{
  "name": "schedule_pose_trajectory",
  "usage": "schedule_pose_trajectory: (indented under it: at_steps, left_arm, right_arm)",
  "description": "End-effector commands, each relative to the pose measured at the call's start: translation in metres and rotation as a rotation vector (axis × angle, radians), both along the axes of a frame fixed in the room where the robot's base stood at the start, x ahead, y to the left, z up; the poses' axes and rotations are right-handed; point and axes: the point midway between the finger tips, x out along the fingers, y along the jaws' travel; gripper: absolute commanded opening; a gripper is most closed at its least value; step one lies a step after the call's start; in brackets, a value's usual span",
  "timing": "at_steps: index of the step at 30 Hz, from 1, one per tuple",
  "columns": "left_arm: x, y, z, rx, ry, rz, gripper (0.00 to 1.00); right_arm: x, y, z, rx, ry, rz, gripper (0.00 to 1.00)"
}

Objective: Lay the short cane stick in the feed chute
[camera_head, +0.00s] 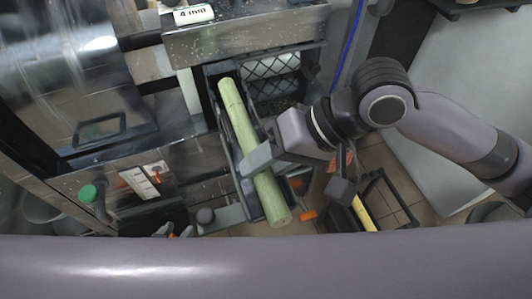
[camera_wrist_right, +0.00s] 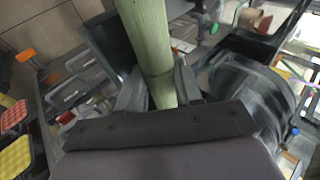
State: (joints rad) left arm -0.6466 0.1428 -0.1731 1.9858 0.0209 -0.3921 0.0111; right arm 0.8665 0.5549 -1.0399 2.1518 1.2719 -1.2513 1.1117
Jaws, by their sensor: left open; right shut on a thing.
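A pale green cane stick (camera_head: 238,112) lies lengthwise over the grey feed chute (camera_head: 243,199) in the head view, roughly in line with it. Its near end reaches the chute's near end. I cannot tell whether it touches the chute floor. My right gripper (camera_head: 262,158) comes in from the right and is shut around the stick's middle. In the right wrist view the stick (camera_wrist_right: 148,35) passes between the two fingers (camera_wrist_right: 158,92).
The press's steel frame (camera_head: 245,38) stands beyond the chute, with a dark mesh guard (camera_head: 272,80) right of the chute's far end. A green button (camera_head: 88,193) is at left. A dark rack (camera_head: 393,207) with a yellow item stands on the floor at right.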

Motion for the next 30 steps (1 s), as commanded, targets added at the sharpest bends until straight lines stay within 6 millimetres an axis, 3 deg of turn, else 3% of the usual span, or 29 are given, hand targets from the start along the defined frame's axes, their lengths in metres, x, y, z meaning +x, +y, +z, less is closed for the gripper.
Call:
schedule_pose_trajectory:
  at_steps: [7,8,10,11,23,30]
  left_arm:
    - [0.000,0.002,-0.001,0.005,0.001,0.003,0.43]
    - [0.001,0.003,-0.001,0.005,0.001,0.003,0.43]
    - [0.001,0.003,-0.001,0.006,0.000,0.004,0.43]
    - [0.001,0.004,-0.001,0.006,0.000,0.004,0.43]
    - [0.001,0.004,-0.001,0.007,0.000,0.005,0.43]
    - [0.001,0.004,0.004,0.009,-0.002,0.003,0.43]
  right_arm:
    - [0.000,0.000,0.000,0.002,-0.003,0.000,0.05]
    - [0.000,0.000,0.000,0.001,-0.003,0.000,0.38]
    - [0.000,0.000,0.000,0.001,-0.003,0.000,0.61]
    - [0.000,0.000,0.000,0.001,-0.003,0.000,0.65]
    - [0.000,-0.002,-0.003,-0.008,0.003,-0.002,0.65]
    - [0.001,-0.020,0.020,-0.005,-0.003,-0.004,0.65]
